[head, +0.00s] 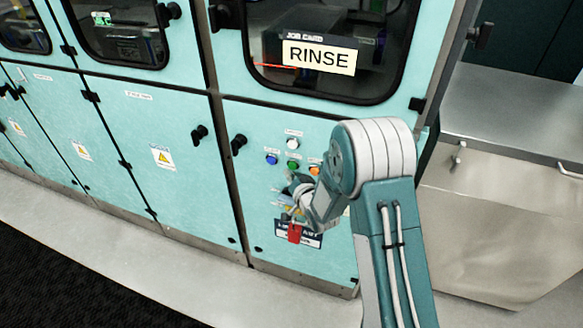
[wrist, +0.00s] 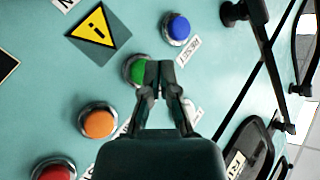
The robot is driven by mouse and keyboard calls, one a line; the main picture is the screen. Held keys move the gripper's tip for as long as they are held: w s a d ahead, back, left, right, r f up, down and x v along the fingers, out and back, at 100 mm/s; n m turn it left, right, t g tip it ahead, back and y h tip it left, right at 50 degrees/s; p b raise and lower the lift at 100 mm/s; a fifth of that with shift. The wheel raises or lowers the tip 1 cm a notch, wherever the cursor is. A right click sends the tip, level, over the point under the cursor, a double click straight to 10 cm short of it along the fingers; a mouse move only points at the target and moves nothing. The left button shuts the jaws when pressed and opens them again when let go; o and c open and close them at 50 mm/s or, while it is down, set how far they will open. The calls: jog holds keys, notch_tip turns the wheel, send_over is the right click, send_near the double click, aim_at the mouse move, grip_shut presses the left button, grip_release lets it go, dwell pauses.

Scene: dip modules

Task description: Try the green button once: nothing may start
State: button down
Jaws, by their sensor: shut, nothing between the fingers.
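The green button (head: 292,166) is on the teal cabinet's control panel, among other round buttons. In the wrist view the green button (wrist: 137,70) is partly covered on its right side by my fingertips. My gripper (wrist: 159,68) is shut and empty, its fingertips at that button's edge in the picture. I cannot tell whether they touch it. In the head view my gripper (head: 296,184) appears just below the green button, partly hidden by my wrist.
Around it are a blue button (wrist: 177,28), an orange button (wrist: 98,121), a red button (wrist: 54,172) and a white button (head: 292,143). A "RINSE" card (head: 319,57) is on the window above. A metal bench (head: 510,170) stands right.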

jog(key=shift+s+a, duration=0.3)
jog(key=shift+s, duration=0.5)
jog(key=shift+s+a, duration=0.25)
jog(key=shift+s, duration=0.5)
jog(key=shift+s+a, duration=0.3)
jog(key=shift+s, duration=0.5)
jog(key=shift+r, duration=0.1)
jog(key=s+d+r+n+g+h, duration=0.1)
jog(key=s+d+r+g+h, duration=0.15)
jog(key=d+r, duration=0.4)
jog(key=s+d+r+g+h, duration=0.1)
jog(key=s+d+r+h, duration=0.25)
jog(key=r, duration=0.55)
jog(key=s+d+r+g, duration=0.2)
jog(key=s, duration=0.6)
jog(key=s+d+r+n+g, duration=0.1)
jog(key=s+d+r, duration=0.1)
jog(key=s, duration=0.7)
jog(key=s+d+r+g+h, duration=0.1)
jog(key=s+d+r+g, duration=0.1)
jog(key=s, duration=0.7)
jog(key=shift+d+r+g, duration=0.25)
jog(key=shift+d+g, duration=0.1)
jog(key=shift+d, duration=0.25)
